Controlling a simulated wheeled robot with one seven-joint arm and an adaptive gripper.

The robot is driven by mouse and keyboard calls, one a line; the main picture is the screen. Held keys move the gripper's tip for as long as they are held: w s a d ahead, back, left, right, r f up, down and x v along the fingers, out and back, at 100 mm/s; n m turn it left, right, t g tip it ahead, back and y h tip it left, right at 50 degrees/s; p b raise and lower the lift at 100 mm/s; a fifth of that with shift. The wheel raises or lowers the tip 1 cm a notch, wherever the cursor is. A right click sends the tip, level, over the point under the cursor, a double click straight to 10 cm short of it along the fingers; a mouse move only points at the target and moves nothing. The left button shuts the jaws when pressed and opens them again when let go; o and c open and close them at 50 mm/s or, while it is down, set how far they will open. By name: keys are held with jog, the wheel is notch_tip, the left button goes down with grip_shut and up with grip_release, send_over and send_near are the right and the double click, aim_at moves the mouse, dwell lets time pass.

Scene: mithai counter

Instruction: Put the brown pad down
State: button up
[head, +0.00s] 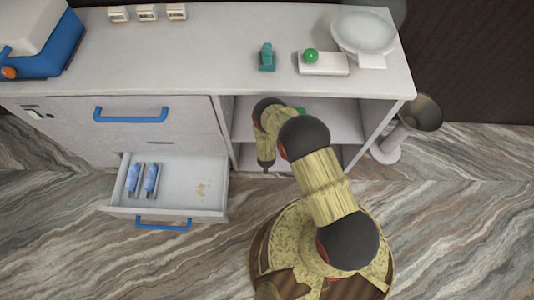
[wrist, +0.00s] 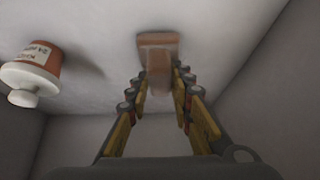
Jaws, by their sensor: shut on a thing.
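In the wrist view, the brown pad (wrist: 157,41) is between the fingertips of my gripper (wrist: 158,73), which is shut on its narrower part. The pad's wider end points away from me, close to a pale surface; I cannot tell whether they touch. In the head view, my arm reaches to the open shelves of the white counter (head: 225,75). The pad cannot be made out there, and my fingers are not clear.
An orange-brown jar with a white knob and label (wrist: 35,70) is left of the pad, apart from it. Pale walls close in on the right and below. An open drawer (head: 190,175) holds two blue tubes (head: 142,179). A grey funnel-topped stand (head: 415,115) is right of the counter.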

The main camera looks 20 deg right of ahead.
jog(key=shift+w+f, duration=0.1)
jog(key=shift+f, duration=0.4)
jog(key=shift+f, duration=0.15)
jog(key=o, duration=1)
jog(key=shift+r, duration=0.25)
jog(key=p+v, duration=0.5)
jog(key=v, duration=0.6)
jog(key=shift+s+r, duration=0.25)
jog(key=shift+s, duration=0.1)
jog(key=shift+a, duration=0.15)
